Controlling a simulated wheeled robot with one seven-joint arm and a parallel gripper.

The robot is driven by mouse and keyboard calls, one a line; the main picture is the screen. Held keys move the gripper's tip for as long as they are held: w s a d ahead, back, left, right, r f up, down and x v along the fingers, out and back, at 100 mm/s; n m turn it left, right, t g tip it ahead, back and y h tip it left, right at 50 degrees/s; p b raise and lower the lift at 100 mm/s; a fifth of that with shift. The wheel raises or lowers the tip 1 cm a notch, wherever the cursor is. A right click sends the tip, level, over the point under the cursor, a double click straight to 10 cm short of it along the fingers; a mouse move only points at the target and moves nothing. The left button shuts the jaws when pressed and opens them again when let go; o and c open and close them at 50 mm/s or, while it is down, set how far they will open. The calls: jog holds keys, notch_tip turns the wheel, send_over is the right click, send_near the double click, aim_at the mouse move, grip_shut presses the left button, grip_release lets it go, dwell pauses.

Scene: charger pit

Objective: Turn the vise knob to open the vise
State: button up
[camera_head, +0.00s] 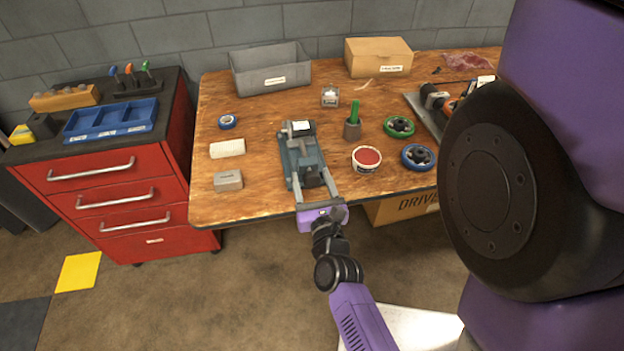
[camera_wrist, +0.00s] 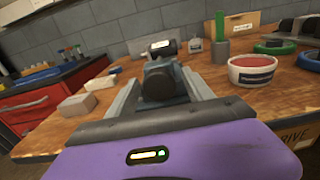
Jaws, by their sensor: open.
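The grey-blue vise (camera_head: 299,146) stands near the front edge of the wooden workbench, with a white label on its far end. Its dark round knob (camera_wrist: 158,84) faces me in the wrist view. My gripper (camera_head: 311,178) is at the bench's front edge, pointing at the vise. Its two fingers are spread, one on each side of the knob in the wrist view (camera_wrist: 160,90). I cannot tell whether either finger touches the knob. The vise jaws are too small and partly hidden to judge their gap.
Left of the vise are a grey block (camera_head: 228,181), a white roll (camera_head: 227,148) and blue tape (camera_head: 228,121). At its right are a red-topped tub (camera_head: 366,159) and a green-handled tool (camera_head: 353,120). A red tool cabinet (camera_head: 110,190) stands left of the workbench (camera_head: 257,207).

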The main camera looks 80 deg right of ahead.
grip_shut()
jog(key=shift+n, duration=0.4)
